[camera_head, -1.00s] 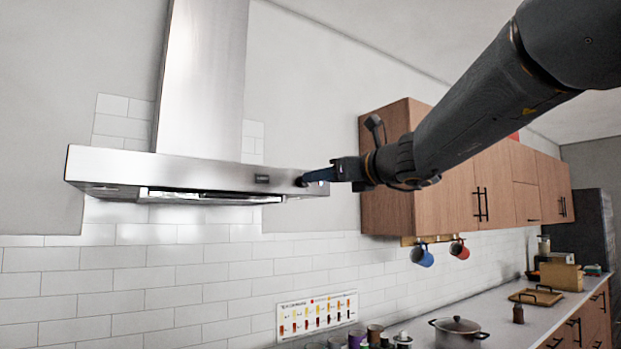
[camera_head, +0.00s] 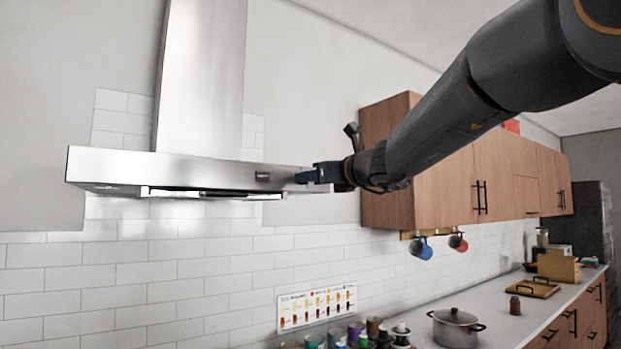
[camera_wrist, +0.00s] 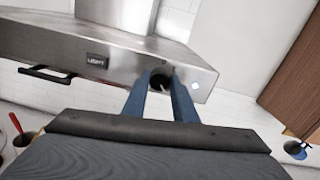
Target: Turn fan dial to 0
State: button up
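The fan dial (camera_wrist: 160,78) is a dark round knob on the front face of the steel range hood (camera_head: 120,165), near its right end. In the wrist view the two blue fingers of my gripper (camera_wrist: 161,84) reach to the dial, one on each side. The dial shows between their tips, but I cannot tell whether both touch it. The dial's pointer and markings are not readable.
A small display (camera_wrist: 97,61) sits left of the dial, and a pale light spot (camera_wrist: 196,86) is to its right. Wooden wall cabinets (camera_head: 440,175) stand right of the hood. Below is a counter with a pot (camera_head: 455,328) and several cups.

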jog(key=shift+n+b, duration=0.3)
jog(key=shift+b, duration=0.2)
jog(key=shift+a+f+n+h+b, duration=0.15)
jog(key=shift+n+h+b, duration=0.15)
jog(key=shift+n+b, duration=6.05)
jog(key=shift+f+n+h+b, duration=0.1)
jog(key=shift+n+h+b, duration=0.2)
jog(key=shift+n+b, duration=6.05)
jog(key=shift+s, duration=0.1)
